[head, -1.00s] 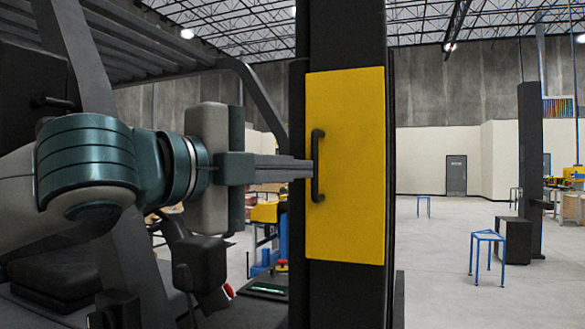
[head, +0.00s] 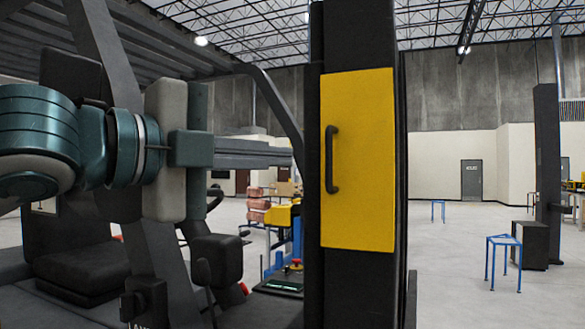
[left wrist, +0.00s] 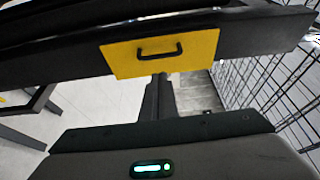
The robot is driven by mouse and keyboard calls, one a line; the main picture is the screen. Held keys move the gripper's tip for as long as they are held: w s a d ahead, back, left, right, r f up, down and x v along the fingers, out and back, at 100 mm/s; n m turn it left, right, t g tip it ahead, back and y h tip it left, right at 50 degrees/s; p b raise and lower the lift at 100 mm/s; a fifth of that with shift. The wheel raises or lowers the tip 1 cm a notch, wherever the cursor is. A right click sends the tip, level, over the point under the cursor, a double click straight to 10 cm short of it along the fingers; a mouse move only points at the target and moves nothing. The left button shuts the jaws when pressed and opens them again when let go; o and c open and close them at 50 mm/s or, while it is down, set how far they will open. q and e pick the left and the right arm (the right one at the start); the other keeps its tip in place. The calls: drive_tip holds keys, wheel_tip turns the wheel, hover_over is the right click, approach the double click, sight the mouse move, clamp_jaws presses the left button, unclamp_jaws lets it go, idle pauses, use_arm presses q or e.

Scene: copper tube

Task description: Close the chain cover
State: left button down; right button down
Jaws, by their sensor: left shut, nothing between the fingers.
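The chain cover (head: 362,160) is a yellow panel with a black bar handle (head: 331,160) near its left edge. It sits flat against the dark upright mast (head: 361,40), with no visible gap. The cover also shows in the left wrist view (left wrist: 196,57), ahead of the fingers. My left gripper (head: 290,157) is shut and empty, its fingers pointing right toward the cover. The fingertips are left of the handle and apart from it. In the left wrist view the fingers (left wrist: 161,80) end just below the cover. My right gripper is not in view.
A forklift-like vehicle with a black seat (head: 80,262) stands behind my left arm at the left. A blue-legged stool (head: 503,262) and a dark post (head: 547,170) stand to the right. The floor right of the mast is open.

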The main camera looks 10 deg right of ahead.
use_arm(q)
drive_tip(key=v, duration=0.2)
drive_tip(key=b+v, duration=0.1)
drive_tip(key=v, duration=0.1)
drive_tip(key=shift+w+a, duration=0.3)
drive_tip(key=shift+w, duration=0.05)
idle(0.3)
